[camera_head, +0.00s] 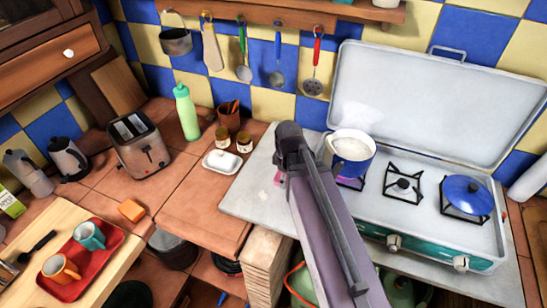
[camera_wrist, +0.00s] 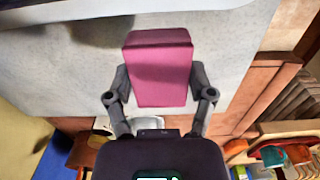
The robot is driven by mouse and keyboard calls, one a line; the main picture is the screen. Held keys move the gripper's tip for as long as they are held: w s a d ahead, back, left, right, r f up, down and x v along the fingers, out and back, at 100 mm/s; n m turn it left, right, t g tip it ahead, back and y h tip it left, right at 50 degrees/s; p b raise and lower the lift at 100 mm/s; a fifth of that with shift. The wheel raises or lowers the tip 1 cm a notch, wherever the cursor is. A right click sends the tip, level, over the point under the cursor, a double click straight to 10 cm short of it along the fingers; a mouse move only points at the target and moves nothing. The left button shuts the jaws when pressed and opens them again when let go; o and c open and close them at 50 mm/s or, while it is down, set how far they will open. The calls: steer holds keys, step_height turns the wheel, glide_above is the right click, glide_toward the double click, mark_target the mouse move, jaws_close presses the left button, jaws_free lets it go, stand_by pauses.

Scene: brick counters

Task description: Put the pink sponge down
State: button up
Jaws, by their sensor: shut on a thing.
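The pink sponge (camera_wrist: 160,68) is a block between the two fingers of my gripper (camera_wrist: 160,84) in the wrist view. The fingers are shut on its sides. Its far end points away from my palm. Below it is a pale grey worktop (camera_wrist: 235,50); I cannot tell whether the sponge touches it. In the head view only a small pink bit of the sponge (camera_head: 278,180) shows left of my arm, over the pale worktop (camera_head: 258,203). My arm hides the fingers there.
A white butter dish (camera_head: 222,162) and two small jars (camera_head: 233,140) stand left on the tiled counter. The pale worktop's left part is clear.

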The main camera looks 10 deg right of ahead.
steer(key=shift+w, duration=0.2)
steer(key=w, duration=0.4)
steer(key=w+f+b, duration=0.1)
steer(key=w, duration=0.9)
steer(key=shift+w+d+f, duration=0.15)
steer(key=shift+w+d, duration=0.05)
steer(key=shift+d, duration=0.05)
steer(key=shift+w, duration=0.4)
steer(key=shift+w+f+b, duration=0.25)
steer(key=shift+w+b, duration=0.1)
steer(key=shift+b, duration=0.1)
steer(key=shift+s+f+b, duration=0.15)
steer(key=shift+f+b, duration=1.45)
steer(key=shift+f, duration=0.2)
steer(key=o, duration=1)
steer(key=shift+c, duration=0.2)
steer(key=shift+r, duration=0.1)
